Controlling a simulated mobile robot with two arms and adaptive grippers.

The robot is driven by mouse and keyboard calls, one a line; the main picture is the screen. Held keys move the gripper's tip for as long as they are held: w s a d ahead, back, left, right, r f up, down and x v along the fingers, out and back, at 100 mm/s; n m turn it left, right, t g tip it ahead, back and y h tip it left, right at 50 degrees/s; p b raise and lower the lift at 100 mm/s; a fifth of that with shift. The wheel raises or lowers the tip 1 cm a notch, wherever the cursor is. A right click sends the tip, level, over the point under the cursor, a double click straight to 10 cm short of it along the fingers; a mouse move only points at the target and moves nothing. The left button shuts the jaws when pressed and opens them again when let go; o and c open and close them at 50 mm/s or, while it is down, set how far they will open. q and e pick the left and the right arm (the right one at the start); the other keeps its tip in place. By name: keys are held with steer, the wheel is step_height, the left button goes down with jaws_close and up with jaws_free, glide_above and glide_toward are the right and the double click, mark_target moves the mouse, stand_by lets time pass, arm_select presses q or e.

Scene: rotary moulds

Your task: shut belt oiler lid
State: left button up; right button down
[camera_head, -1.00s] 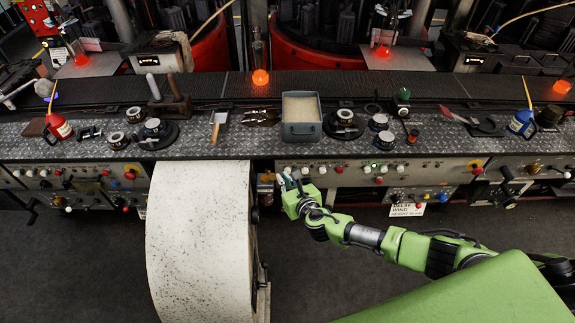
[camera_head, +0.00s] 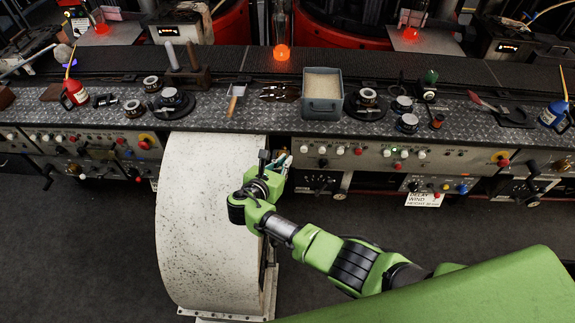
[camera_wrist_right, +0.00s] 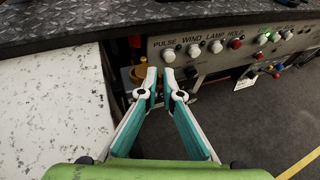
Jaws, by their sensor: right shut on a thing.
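The belt oiler (camera_head: 281,153) is a small brass-coloured fitting below the bench edge, just right of the white drum-like cover. It is mostly hidden by my right gripper (camera_head: 284,162). In the right wrist view part of its brass body (camera_wrist_right: 139,73) shows behind the left fingertip. The right gripper's fingers (camera_wrist_right: 160,76) are close together at the oiler, shut on its lid. The tips hide most of the lid, so its angle cannot be told. My left gripper is not in view.
The white speckled curved cover (camera_head: 200,220) stands directly left of the oiler. A control panel with knobs (camera_head: 350,152) runs to the right. Above, the metal bench (camera_head: 240,122) holds a grey box of grains (camera_head: 322,107) and several tools. Floor below right is clear.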

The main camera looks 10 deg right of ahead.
steer(key=shift+w+a+r+h, duration=0.1)
steer(key=shift+w+a+h, duration=0.05)
steer(key=shift+h, duration=0.15)
steer(key=c, duration=2.2)
jaws_free()
step_height(320, 180, up, 10)
steer(key=shift+f, duration=0.1)
steer(key=shift+m, duration=0.3)
steer(key=shift+c, duration=0.4)
